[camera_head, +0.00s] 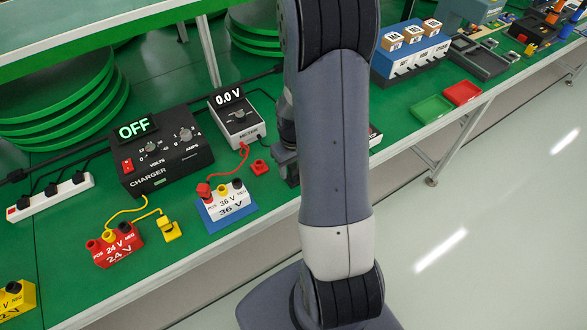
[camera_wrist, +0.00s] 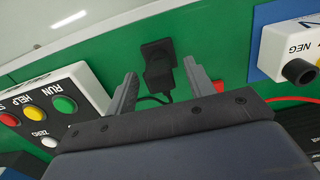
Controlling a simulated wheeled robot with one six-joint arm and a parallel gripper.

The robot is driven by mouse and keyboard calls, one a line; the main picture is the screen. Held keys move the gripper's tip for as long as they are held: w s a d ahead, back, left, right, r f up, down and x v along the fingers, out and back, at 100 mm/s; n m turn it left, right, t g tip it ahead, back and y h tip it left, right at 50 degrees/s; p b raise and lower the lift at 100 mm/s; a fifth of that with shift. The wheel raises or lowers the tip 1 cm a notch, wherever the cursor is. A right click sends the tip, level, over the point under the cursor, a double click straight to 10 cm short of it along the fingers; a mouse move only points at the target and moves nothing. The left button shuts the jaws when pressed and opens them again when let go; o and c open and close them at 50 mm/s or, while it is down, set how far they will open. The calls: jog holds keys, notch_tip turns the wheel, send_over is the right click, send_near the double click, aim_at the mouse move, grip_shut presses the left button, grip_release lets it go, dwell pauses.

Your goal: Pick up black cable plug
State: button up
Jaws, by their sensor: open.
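In the wrist view a black cable plug (camera_wrist: 158,64) lies on the green bench top, with its black cable running back toward my gripper. My gripper (camera_wrist: 160,69) is open, with one finger on each side of the plug in the picture. I cannot tell whether either finger touches it or how high the fingers are above it. In the head view my gripper (camera_head: 287,165) is mostly hidden behind my arm at the bench's front edge, and the black plug is not visible there.
A white button box (camera_wrist: 85,92) stands left of my gripper in the wrist view. The white 36 V block (camera_head: 228,203) on its blue mat stands to the right there. A red plug (camera_head: 260,167), charger (camera_head: 160,150) and meter (camera_head: 237,118) are nearby.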

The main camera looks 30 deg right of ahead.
aim_at(293, 166)
jog(key=shift+c, duration=0.2)
jog(key=c, duration=0.9)
notch_tip(293, 166, up, 10)
dwell(0.4)
